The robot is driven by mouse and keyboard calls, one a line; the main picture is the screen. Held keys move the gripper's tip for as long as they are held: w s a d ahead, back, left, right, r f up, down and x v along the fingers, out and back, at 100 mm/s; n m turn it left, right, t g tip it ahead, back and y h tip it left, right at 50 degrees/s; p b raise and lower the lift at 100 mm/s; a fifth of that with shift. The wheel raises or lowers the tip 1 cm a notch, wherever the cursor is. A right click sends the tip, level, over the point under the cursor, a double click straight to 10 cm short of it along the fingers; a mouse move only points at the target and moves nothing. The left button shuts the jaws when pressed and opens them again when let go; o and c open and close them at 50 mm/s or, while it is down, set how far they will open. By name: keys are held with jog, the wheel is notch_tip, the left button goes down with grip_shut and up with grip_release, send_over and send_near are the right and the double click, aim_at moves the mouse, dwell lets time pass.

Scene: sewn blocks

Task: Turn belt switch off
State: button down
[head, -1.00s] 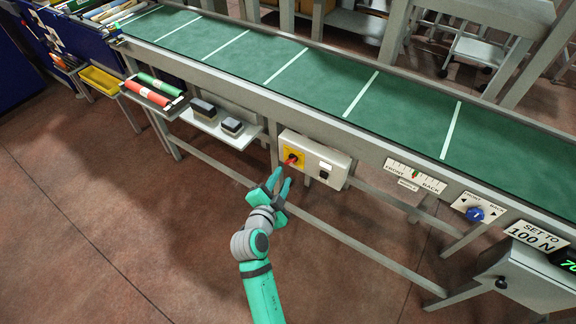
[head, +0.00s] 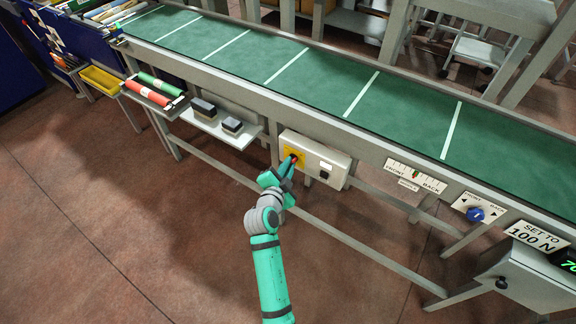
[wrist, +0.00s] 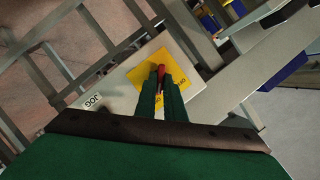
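The belt switch is a red handle (wrist: 161,70) on a yellow plate (head: 294,154), fixed to a pale control box (head: 328,161) under the belt's near edge. My gripper (head: 288,165) is at the switch, its fingers covering much of the handle in the head view. In the wrist view the two green fingers (wrist: 161,78) are close together, with the red handle between their tips. The handle's exact angle is partly hidden by the fingers. The yellow plate also shows in the wrist view (wrist: 178,62), with lettering partly covered.
The green conveyor belt (head: 320,85) runs above the box. A shelf with dark blocks (head: 222,122) is to its left. A front/back scale (head: 414,176) and a blue knob (head: 475,214) are to the right. Open floor lies in front.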

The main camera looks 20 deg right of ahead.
jog(key=shift+a, duration=0.1)
dwell(0.3)
jog(key=n+g+h, duration=0.1)
jog(key=n+g, duration=0.1)
jog(key=n, duration=0.2)
jog(key=n+g+h, duration=0.2)
jog(key=n, duration=0.2)
jog(key=w+a+n+g+h, duration=0.1)
jog(key=n+g+h, duration=0.1)
jog(key=n, duration=0.2)
dwell(0.7)
jog(key=shift+f+n+g, duration=0.1)
jog(key=shift+n+g, duration=0.2)
dwell(0.3)
jog(key=c, duration=1.8)
grip_release()
jog(key=shift+d, duration=0.1)
jog(key=shift+c, duration=0.2)
